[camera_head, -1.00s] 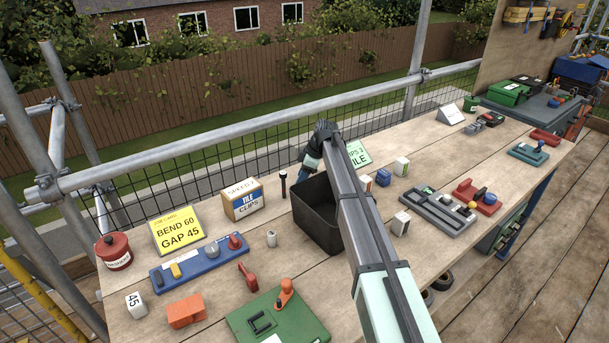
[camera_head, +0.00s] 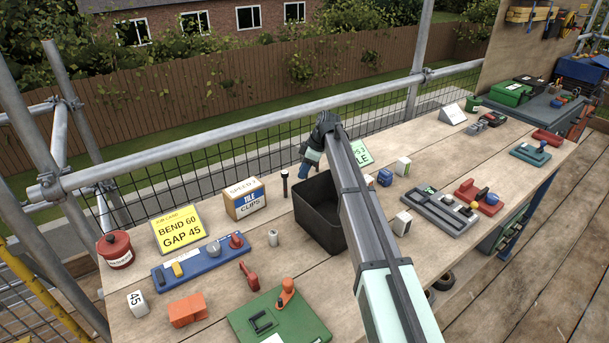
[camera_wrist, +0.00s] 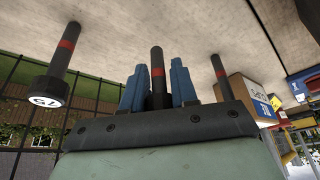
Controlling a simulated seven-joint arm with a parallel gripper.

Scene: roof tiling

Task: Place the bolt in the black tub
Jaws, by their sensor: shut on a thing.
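My gripper (camera_head: 304,172) is at the far side of the black tub (camera_head: 318,212), partly hidden by my arm. In the wrist view my gripper (camera_wrist: 159,66) has its blue fingers shut on a dark bolt (camera_wrist: 157,80) with a red band. The held bolt cannot be made out in the head view. Two other dark, red-banded bolts show in the wrist view: a left one (camera_wrist: 57,65) with a white numbered end, and a right one (camera_wrist: 218,64). A dark bolt (camera_head: 285,184) stands upright left of the tub. The visible part of the tub's inside looks empty.
A green sign (camera_head: 361,153) stands behind my arm. A grey tray (camera_head: 440,210) and small blocks lie to the right. The scaffold rail (camera_head: 240,130) runs behind the bench.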

